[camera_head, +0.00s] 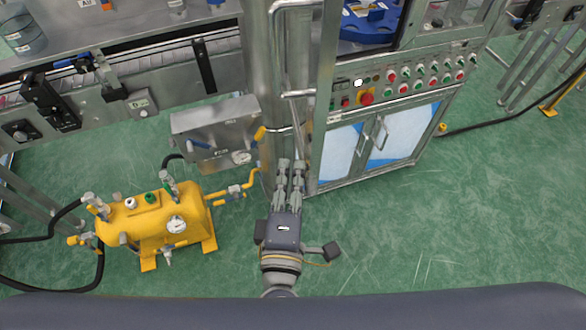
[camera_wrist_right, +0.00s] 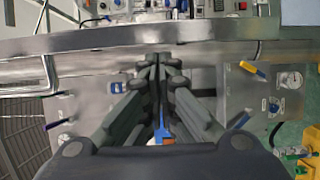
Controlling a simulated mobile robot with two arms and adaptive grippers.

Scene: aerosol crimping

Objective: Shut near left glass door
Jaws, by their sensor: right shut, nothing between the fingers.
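A steel-framed door (camera_head: 323,90) stands at the machine's near edge in the head view, seen almost edge-on, with a long bent handle rod (camera_head: 277,55) beside it. I take this as the near left glass door; its glass pane and how far it stands open cannot be made out. My right gripper (camera_head: 291,165) is shut and empty just below the steel frame. In the right wrist view its fingertips (camera_wrist_right: 159,62) come together against the steel frame bar (camera_wrist_right: 85,42) in the picture; contact cannot be told. My left gripper is not in view.
A yellow pressure tank (camera_head: 150,222) with hoses stands on the floor at left. A steel gauge box (camera_head: 215,128) is close left of the frame. The green floor at lower right is clear.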

